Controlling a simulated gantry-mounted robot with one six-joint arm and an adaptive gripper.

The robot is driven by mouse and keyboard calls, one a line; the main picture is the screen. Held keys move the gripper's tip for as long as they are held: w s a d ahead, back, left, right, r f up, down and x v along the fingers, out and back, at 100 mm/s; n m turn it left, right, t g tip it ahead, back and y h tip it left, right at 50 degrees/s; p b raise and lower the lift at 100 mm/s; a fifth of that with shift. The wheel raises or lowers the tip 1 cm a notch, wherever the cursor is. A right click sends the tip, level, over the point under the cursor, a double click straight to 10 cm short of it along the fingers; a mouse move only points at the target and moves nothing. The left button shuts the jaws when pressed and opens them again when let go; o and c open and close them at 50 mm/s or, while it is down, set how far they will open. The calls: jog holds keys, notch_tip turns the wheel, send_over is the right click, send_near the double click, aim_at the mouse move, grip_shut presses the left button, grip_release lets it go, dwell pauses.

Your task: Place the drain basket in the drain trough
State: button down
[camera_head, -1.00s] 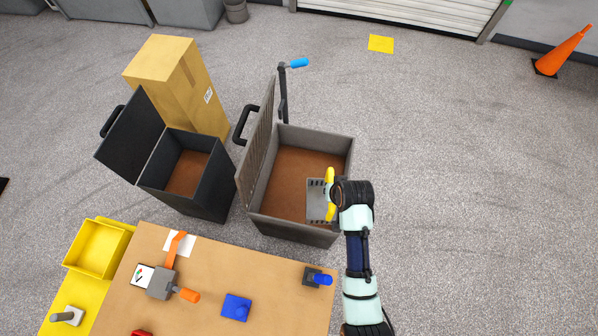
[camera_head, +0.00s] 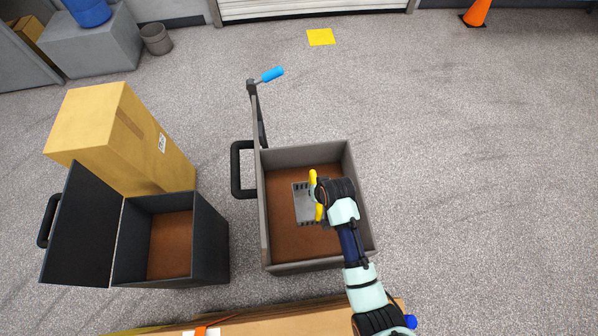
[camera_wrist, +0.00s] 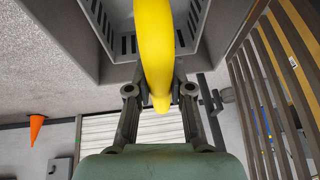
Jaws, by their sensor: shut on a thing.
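The drain basket (camera_head: 301,204) is a grey slotted box with a yellow handle. In the head view it is within the opening of the drain trough (camera_head: 305,155), right of the middle. The trough is a grey box with a brown floor; its lid stands open on the left. My gripper (camera_head: 319,196) is over the basket's right side, shut on the yellow handle. In the wrist view, the handle lies between my fingers (camera_wrist: 160,92), and the slotted basket (camera_wrist: 117,30) is behind it. I cannot tell whether the basket touches the trough floor.
A slatted grate (camera_wrist: 275,80) stands at the right in the wrist view. A lever with a blue grip (camera_head: 272,74) rises by the trough. A dark open bin (camera_head: 212,235) and a cardboard box (camera_head: 125,140) stand to the left. The workbench (camera_head: 290,318) is in front; floor to the right is clear.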

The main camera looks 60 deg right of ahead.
aim_at(313, 211)
jog(key=shift+w+f, duration=0.15)
jog(key=shift+w, duration=0.1)
jog(key=shift+s+f, duration=0.1)
jog(key=shift+f, duration=0.2)
notch_tip(313, 211, down, 19)
jog(key=b, duration=1)
jog(key=shift+f, duration=0.2)
jog(key=shift+f+b, duration=0.2)
jog(key=shift+b, duration=0.1)
jog(key=c, duration=1)
grip_release()
jog(key=shift+c, duration=0.2)
jog(key=shift+r, duration=0.15)
jog(key=p+v, duration=0.7)
jog(key=v, duration=0.5)
